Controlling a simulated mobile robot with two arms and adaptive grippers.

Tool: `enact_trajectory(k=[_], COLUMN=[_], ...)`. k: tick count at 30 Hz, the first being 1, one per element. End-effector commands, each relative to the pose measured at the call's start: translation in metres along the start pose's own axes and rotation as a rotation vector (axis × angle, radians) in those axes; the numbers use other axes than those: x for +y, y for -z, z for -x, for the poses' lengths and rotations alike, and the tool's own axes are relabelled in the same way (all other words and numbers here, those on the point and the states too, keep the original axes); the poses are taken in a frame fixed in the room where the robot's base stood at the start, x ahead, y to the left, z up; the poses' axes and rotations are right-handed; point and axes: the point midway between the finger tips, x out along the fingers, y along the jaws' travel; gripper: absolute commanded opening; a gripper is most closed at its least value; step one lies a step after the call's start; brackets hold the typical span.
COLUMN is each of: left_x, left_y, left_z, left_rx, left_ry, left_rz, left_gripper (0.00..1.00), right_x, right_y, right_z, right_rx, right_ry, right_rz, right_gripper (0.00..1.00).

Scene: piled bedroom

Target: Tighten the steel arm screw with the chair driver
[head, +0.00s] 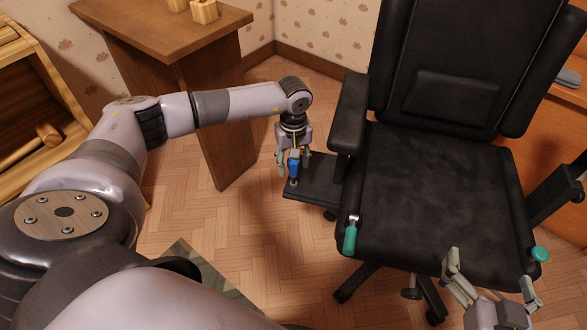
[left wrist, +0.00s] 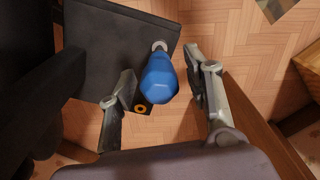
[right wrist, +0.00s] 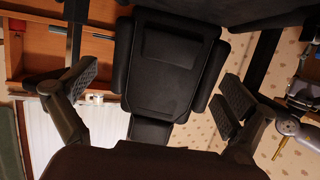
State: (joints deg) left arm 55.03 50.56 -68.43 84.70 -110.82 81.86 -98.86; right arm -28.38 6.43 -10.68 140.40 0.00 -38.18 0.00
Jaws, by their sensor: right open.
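The driver (head: 294,167), with a blue handle, stands nearly upright on a black plate (head: 318,180) beside the chair. In the left wrist view its handle (left wrist: 160,80) is seen from above, beside a round steel piece (left wrist: 160,46), which may be the arm screw. The driver's tip is hidden. My left gripper (head: 292,152) has its fingers on either side of the handle, partly closed. Narrow gaps show in the left wrist view, so contact is unclear. My right gripper (head: 490,288) is open and empty at the front right of the black chair (head: 440,190).
A teal-handled piece (head: 350,238) is at the seat's left front edge. A teal cap (head: 540,254) is at its right edge. A wooden table (head: 165,25) stands behind my left arm. A wooden shelf (head: 60,75) with a mallet is at far left. The floor (head: 210,228) in between is mostly clear.

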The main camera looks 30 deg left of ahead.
Motion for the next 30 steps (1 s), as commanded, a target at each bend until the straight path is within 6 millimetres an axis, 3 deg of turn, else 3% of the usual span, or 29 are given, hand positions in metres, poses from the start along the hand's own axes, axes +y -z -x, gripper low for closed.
enact_trajectory(k=[11, 30], left_x=[0.001, 0.001], left_y=[0.000, 0.000], left_z=[0.003, 0.022], left_rx=[0.001, 0.001], left_ry=[-0.002, -0.003], left_rz=[0.001, 0.002], left_gripper=[0.50, 0.50], right_x=[0.000, 0.009], right_y=[-0.003, -0.060], right_z=[0.001, 0.022], right_rx=[-0.014, -0.327], right_ry=[0.000, -0.020], right_rz=[0.003, -0.001], right_gripper=[1.00, 1.00])
